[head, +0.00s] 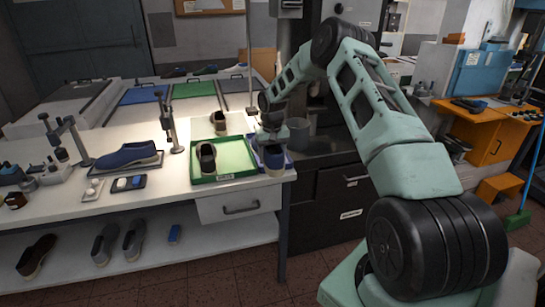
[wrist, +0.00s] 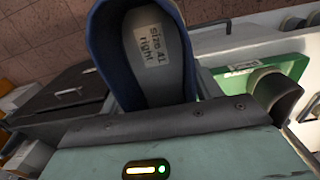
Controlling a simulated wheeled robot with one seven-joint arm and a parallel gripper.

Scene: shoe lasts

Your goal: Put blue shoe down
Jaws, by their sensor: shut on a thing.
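My gripper (head: 271,138) is over the right end of the white table, shut on the blue shoe (head: 274,160). In the wrist view the blue shoe (wrist: 150,50) fills the upper middle, with its opening facing the camera. Its grey insole has a label reading "Size 41 right". The shoe's toe and sole are out of the wrist view.
A post (head: 172,130) stands left of the tray. Several shoes lie on the lower shelf (head: 190,240). A dark cabinet (head: 340,200) is on the right.

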